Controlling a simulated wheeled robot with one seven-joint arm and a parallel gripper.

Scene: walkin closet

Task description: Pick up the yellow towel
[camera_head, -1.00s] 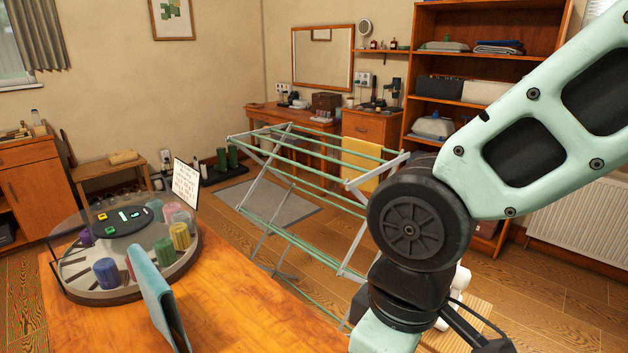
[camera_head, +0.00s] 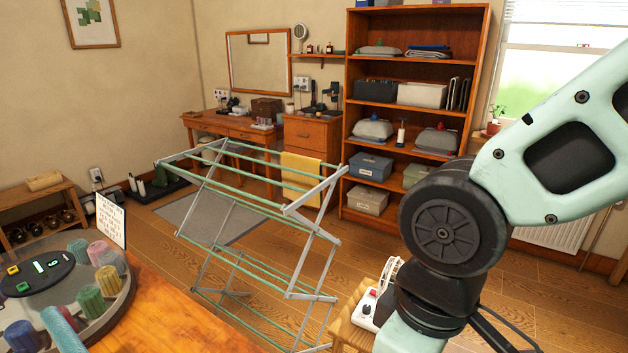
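The yellow towel (camera_head: 301,178) hangs over the green bars at the far right end of a folding drying rack (camera_head: 226,257). The rack stands upright on the wooden floor in the middle of the view. My arm fills the right side of the view, in front and to the right of the rack. My gripper is outside the picture, so whether it is open or holds anything does not show. The arm's visible part does not touch the towel.
A wooden table (camera_head: 176,318) with a round carousel (camera_head: 118,304) of coloured rolls stands at the near left. A small stool (camera_head: 346,330) with a white device (camera_head: 366,308) stands near my arm. A bookcase (camera_head: 392,213) and desk (camera_head: 232,136) stand behind. Floor right of the rack is partly clear.

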